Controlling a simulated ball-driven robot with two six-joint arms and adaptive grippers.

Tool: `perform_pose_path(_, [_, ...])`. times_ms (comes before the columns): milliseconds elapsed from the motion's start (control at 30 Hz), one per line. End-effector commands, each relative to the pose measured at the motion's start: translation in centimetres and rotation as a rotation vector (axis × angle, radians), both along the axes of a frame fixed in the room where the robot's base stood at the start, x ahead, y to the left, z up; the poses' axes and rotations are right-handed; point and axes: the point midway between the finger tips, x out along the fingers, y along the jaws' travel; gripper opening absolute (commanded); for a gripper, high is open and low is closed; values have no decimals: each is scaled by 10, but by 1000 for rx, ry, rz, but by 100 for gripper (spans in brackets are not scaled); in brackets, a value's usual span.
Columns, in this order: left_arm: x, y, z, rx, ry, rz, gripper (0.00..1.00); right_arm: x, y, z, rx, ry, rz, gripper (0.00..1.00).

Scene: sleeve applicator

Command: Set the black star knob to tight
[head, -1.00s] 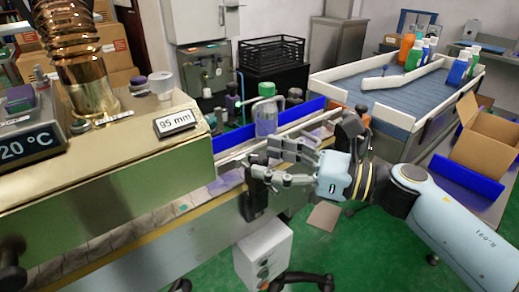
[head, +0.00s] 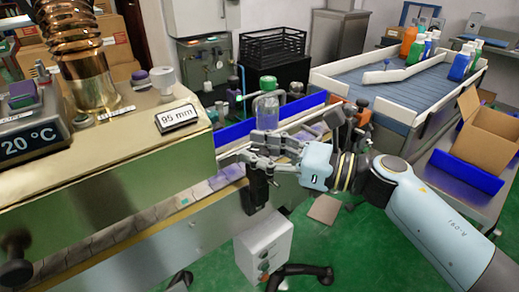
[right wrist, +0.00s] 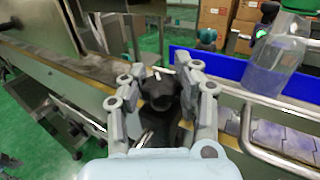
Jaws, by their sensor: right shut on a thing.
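The black star knob (right wrist: 160,93) shows in the right wrist view between the two grey fingers of my right gripper (right wrist: 163,84). The fingers sit on either side of it and are shut on it. In the head view my right gripper (head: 250,162) reaches from the right to the conveyor's near edge, above a black bracket (head: 256,188). The knob is largely hidden by the fingers there. I cannot read the knob's setting or any tight mark. My left gripper is not in view.
A clear bottle with a green cap (head: 267,108) stands on the conveyor just behind my right gripper, close to the fingers. A blue guide rail (head: 234,133) runs behind. The brass tunnel (head: 110,150) fills the left. A white control box (head: 263,248) is below.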

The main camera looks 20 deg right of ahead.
Motion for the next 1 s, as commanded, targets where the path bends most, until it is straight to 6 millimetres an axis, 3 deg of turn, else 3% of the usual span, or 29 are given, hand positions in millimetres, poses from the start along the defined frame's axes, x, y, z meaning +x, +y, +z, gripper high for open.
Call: perform_pose_path(1000, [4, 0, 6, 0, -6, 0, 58, -1, 0, -1, 0, 4, -172, 0])
